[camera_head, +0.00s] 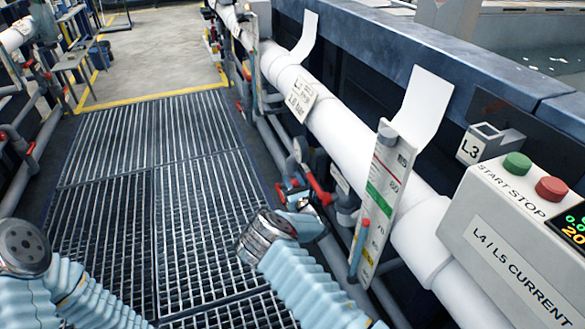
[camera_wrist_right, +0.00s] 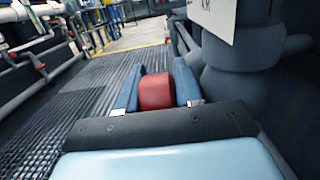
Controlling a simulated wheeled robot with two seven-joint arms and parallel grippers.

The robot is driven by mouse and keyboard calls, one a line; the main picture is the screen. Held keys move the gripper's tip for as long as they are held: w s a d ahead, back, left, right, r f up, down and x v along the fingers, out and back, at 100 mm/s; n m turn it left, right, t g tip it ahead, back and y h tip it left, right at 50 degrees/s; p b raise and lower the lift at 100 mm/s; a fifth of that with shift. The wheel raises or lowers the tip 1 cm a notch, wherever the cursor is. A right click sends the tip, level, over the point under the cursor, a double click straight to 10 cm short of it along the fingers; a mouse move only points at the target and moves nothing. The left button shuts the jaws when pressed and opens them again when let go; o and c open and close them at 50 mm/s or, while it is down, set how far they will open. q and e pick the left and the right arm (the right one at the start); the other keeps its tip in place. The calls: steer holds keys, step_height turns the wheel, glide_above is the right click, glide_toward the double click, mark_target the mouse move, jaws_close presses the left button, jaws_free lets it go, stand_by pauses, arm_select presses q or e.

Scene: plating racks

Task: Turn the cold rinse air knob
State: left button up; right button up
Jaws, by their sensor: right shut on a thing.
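A red knob (camera_wrist_right: 157,92) sits between the two blue fingers of my right gripper (camera_wrist_right: 158,90) in the right wrist view. The fingers are shut on it from both sides. In the head view my right gripper (camera_head: 296,192) is at the grey pipework beside the walkway grating, and its fingers largely hide the knob. No label on the knob can be read, so I cannot confirm it is the cold rinse air knob. My left arm's wrist (camera_head: 25,246) shows at the lower left of the head view, but no left fingers show.
A long white pipe (camera_head: 350,140) runs along the tank side at the right. A tall gauge board (camera_head: 381,200) stands right of my right gripper. A control box with green and red buttons (camera_head: 520,225) is farther right. The grating (camera_head: 150,190) is clear.

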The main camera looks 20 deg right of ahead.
steer(key=shift+r+g+p, duration=0.2)
steer(key=shift+g+p, duration=0.3)
steer(key=shift+p, duration=0.2)
steer(key=shift+s+f+g, duration=0.1)
steer(key=shift+f+g, duration=0.2)
steer(key=shift+f, duration=0.35)
steer(key=shift+f+b, duration=0.1)
steer(key=shift+b, duration=0.25)
arm_select(q)
step_height(320, 180, up, 2)
steer(key=shift+r, duration=0.1)
arm_select(e)
steer(key=shift+r+g, duration=0.2)
steer(key=shift+g, duration=0.1)
steer(key=o, duration=0.7)
steer(key=shift+r, duration=0.1)
steer(key=shift+d, duration=0.1)
